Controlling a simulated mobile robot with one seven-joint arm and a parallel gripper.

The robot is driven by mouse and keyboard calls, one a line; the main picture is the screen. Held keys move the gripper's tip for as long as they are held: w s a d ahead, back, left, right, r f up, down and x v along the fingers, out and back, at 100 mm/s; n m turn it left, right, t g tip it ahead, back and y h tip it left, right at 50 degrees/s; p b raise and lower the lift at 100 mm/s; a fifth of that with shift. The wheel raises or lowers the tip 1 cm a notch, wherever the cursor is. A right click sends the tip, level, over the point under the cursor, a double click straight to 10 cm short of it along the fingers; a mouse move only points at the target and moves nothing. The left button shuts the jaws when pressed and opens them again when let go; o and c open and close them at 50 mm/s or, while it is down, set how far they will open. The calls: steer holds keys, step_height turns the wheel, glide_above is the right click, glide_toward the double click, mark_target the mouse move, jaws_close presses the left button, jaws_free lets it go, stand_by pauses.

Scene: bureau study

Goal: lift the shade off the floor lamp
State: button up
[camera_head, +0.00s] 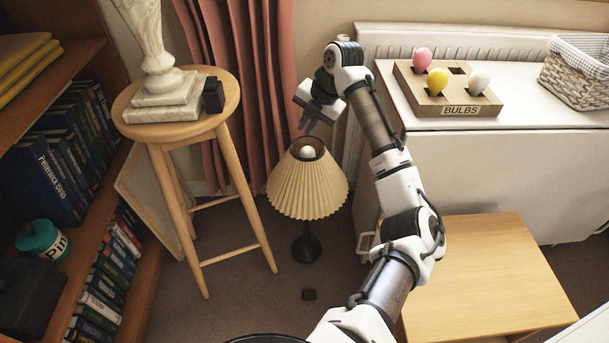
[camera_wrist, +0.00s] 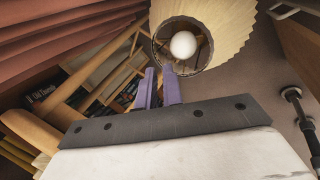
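The floor lamp stands on the carpet with a dark base (camera_head: 306,247). Its cream pleated shade (camera_head: 308,192) sits upright on it, open at the top with a dark inside. A white bulb (camera_head: 306,152) shows in the opening. In the wrist view I look into the shade (camera_wrist: 232,30) and see the bulb (camera_wrist: 183,44). My gripper (camera_head: 307,127) points down just above the shade's top rim. Its two purple fingers (camera_wrist: 161,82) are a little apart with nothing visible between them. I cannot tell whether one finger touches the rim.
A wooden stool (camera_head: 222,110) with a marble statue and small black box stands left of the lamp. Red curtains (camera_head: 240,70) hang behind. A white cabinet (camera_head: 500,155) and low wooden table (camera_head: 480,270) are at right.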

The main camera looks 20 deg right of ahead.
steer(key=x, duration=0.4)
steer(key=b+x, duration=0.1)
steer(key=x, duration=0.3)
steer(key=shift+a+f, duration=0.25)
steer(key=shift+a, duration=0.1)
jaws_close()
steer(key=shift+r, duration=0.2)
step_height(320, 180, up, 18)
steer(key=p, duration=0.3)
step_height(320, 180, up, 12)
steer(key=p, duration=1.2)
glide_above(295, 145)
stand_by(2.1)
steer(key=shift+r, duration=0.15)
stand_by(0.3)
steer(key=shift+r+p, duration=1.65)
steer(key=shift+r, duration=0.05)
